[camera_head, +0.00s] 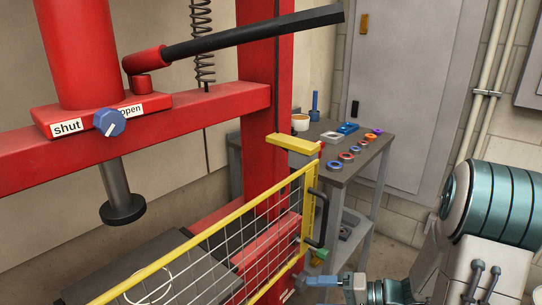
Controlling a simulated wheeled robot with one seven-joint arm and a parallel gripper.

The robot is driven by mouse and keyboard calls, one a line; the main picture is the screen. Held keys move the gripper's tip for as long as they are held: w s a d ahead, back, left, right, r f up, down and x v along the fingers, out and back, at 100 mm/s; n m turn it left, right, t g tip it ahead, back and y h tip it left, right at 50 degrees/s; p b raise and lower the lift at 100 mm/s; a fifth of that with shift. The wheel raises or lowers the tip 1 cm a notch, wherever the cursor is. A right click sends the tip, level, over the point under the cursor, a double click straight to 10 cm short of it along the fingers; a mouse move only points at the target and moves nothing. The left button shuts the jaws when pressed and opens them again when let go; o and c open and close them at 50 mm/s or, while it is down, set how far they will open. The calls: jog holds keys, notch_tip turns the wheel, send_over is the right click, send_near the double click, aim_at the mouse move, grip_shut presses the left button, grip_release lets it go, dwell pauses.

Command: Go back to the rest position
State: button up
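My gripper (303,281) is low in the picture, just right of the lower end of the yellow-framed mesh guard (228,240). Its bluish end points left, below the guard's black handle (319,218). It is small and partly cut off by the bottom edge, so I cannot tell whether its fingers are apart or whether it touches the guard. My teal and grey arm reaches in from the lower right. The red press (160,128) stands at the left, with its ram above a dark plate (120,268).
A blue valve knob (109,122) sits between "shut" and "open" labels, below a black lever (255,36). Behind the press, a grey workbench (352,165) holds several coloured rings and small parts. A grey cabinet (405,85) and wall pipes (487,90) are behind it.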

jog(key=s+a+r+n+g+h+p, duration=0.25)
jog(key=s+r+p, duration=0.25)
jog(key=r, duration=0.3)
jog(key=s+a+r+n+g+h+p, duration=0.1)
jog(key=s+r+g+h+p, duration=0.25)
jog(key=r+p, duration=0.35)
jog(key=s+d+r+t+h+p, duration=0.2)
jog(key=r+h+p, duration=0.2)
jog(key=r, duration=0.5)
jog(key=s+d+r+t+h+p, duration=0.1)
jog(key=d+r+t+h+p, duration=0.1)
jog(key=r+p, duration=0.4)
notch_tip(320, 180, up, 5)
jog(key=shift+s+d+f+m+t+h+p, duration=0.2)
jog(key=shift+s+d+m+t+h+p, duration=0.15)
jog(key=shift+d+h, duration=0.6)
